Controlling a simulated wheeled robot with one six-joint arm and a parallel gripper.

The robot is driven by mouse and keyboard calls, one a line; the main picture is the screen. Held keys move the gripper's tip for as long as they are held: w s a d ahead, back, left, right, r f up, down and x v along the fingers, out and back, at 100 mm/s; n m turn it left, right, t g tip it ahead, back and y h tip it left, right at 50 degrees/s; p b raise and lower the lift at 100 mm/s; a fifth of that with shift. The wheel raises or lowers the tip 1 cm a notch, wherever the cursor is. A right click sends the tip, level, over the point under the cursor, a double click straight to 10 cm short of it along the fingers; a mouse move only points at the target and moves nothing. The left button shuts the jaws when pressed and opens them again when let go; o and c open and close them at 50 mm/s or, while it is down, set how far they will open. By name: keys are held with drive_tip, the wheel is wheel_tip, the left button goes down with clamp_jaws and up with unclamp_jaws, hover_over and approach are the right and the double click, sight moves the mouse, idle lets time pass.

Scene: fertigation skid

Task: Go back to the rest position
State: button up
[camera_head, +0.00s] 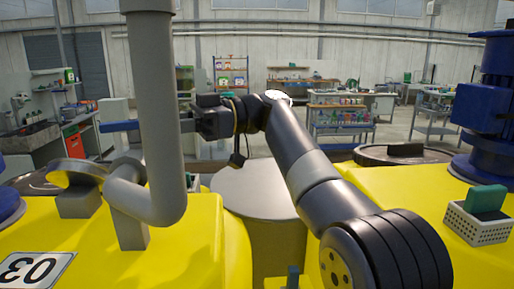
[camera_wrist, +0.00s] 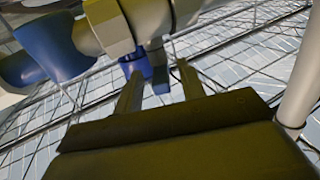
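My gripper (camera_head: 190,121) is raised at the left of centre in the head view and points left, behind a grey upright pipe that hides part of it. In the wrist view its two fingers (camera_wrist: 160,88) stand apart, with background showing between them. A blue bar (camera_head: 118,126) shows left of the pipe in the head view, in line with the fingers; the pipe hides where they would meet. In the wrist view a blue piece (camera_wrist: 160,79) shows between the fingertips, with gaps on both sides. My arm reaches from the lower right.
The grey bent pipe (camera_head: 155,110) rises from the yellow tank (camera_head: 180,250) close to my gripper. Another yellow tank (camera_head: 400,195) at right carries a blue motor (camera_head: 490,105) and a white basket (camera_head: 478,226). A round grey lid (camera_head: 255,188) lies below my arm. Workbenches and shelves stand behind.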

sight(131, 129)
drive_tip(key=p+x, duration=0.1)
drive_tip(key=x, duration=0.4)
drive_tip(key=shift+s+r, duration=0.1)
drive_tip(key=shift+m+t+b, duration=0.3)
drive_tip(key=shift+t+b, duration=0.1)
drive_tip(key=shift+d+m+t+y, duration=0.15)
drive_tip(key=shift+m+t+y, duration=0.15)
drive_tip(key=shift+t+y, duration=0.15)
drive_tip(key=shift+t, duration=0.35)
drive_tip(key=shift+g, duration=0.5)
